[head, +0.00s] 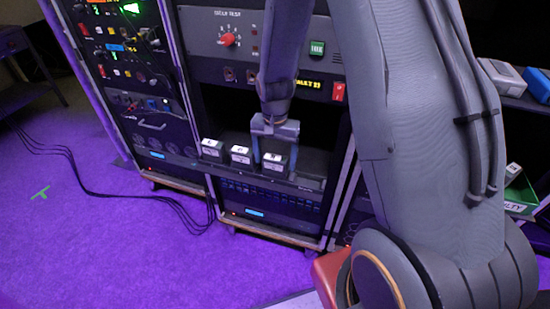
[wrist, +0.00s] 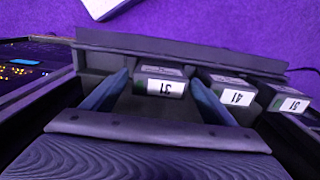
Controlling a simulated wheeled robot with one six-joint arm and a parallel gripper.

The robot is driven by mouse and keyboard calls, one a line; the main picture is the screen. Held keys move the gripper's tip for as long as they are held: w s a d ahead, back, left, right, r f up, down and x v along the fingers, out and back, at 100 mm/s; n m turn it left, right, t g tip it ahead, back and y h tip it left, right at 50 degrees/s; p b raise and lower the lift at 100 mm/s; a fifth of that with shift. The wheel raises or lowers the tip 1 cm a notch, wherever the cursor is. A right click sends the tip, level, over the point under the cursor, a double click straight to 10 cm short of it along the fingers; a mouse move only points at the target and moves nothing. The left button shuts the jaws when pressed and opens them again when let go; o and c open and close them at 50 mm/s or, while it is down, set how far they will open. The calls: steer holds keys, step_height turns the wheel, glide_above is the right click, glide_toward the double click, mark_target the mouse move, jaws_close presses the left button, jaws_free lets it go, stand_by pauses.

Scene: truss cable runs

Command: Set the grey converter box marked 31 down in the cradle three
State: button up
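The grey converter box marked 31 (wrist: 161,82) sits at the left end of a row of boxes in the wrist view. In the head view it is the rightmost box (head: 274,161) of the row on the dark rack shelf. My gripper (wrist: 160,80) is open, with one finger on each side of this box and a small gap to each. In the head view my gripper (head: 274,152) reaches down over the box from above. The cradle under the box is mostly hidden, and I see no cradle number.
Box 41 (wrist: 236,94) stands close beside my gripper's right finger in the wrist view, with another box (wrist: 288,101) beyond it. A dark rail (wrist: 180,52) runs along the shelf. Rack panels (head: 265,45) stand above. A green bin (head: 520,192) is at the right.

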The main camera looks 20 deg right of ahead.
step_height(320, 180, up, 11)
steer(key=b, duration=0.1)
steer(key=s+r+n, duration=0.3)
steer(key=s+n, duration=0.4)
steer(key=s, duration=1)
steer(key=shift+s+r, duration=0.15)
steer(key=shift+r, duration=0.05)
steer(key=shift+a, duration=0.1)
steer(key=shift+c, duration=0.4)
stand_by(1.1)
